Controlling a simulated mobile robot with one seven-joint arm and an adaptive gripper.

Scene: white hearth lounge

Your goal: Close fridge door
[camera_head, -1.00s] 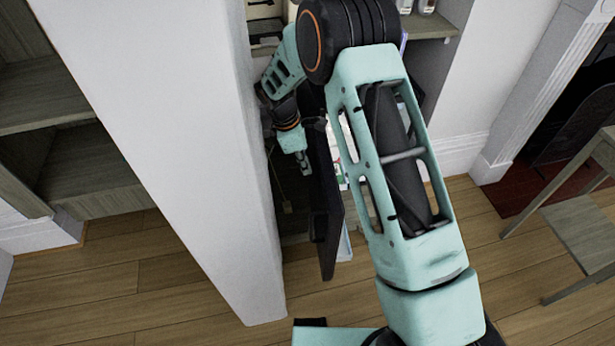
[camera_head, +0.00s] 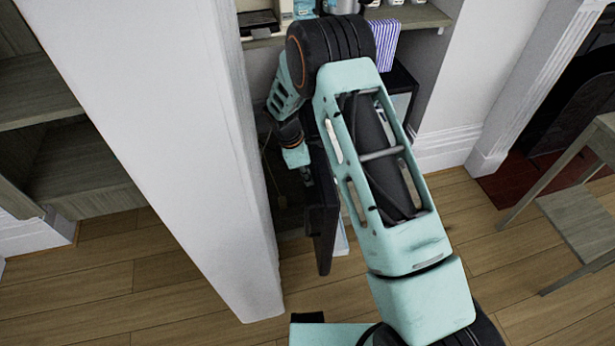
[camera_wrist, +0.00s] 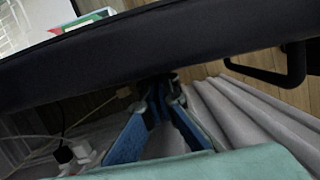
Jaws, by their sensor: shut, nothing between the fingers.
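The fridge is a small dark cabinet (camera_head: 402,82) under a shelf, partly hidden behind my arm. Its black door (camera_head: 323,215) stands open, seen nearly edge-on, with a pale inner side at its right. My gripper (camera_head: 306,176) is at the left, outer side of the door, low beside the white wall. In the wrist view the door (camera_wrist: 150,50) crosses the upper picture as a wide dark band. The blue-padded fingers of my gripper (camera_wrist: 160,88) come together at the door's lower border, with nothing between them. Whether the tips touch it is unclear.
A white wall end (camera_head: 170,150) stands close left of my gripper. Cables and plugs (camera_wrist: 78,155) lie beside the fingers in the wrist view. A wooden stool (camera_head: 580,220) is at the right. The wood floor (camera_head: 180,285) in front is clear.

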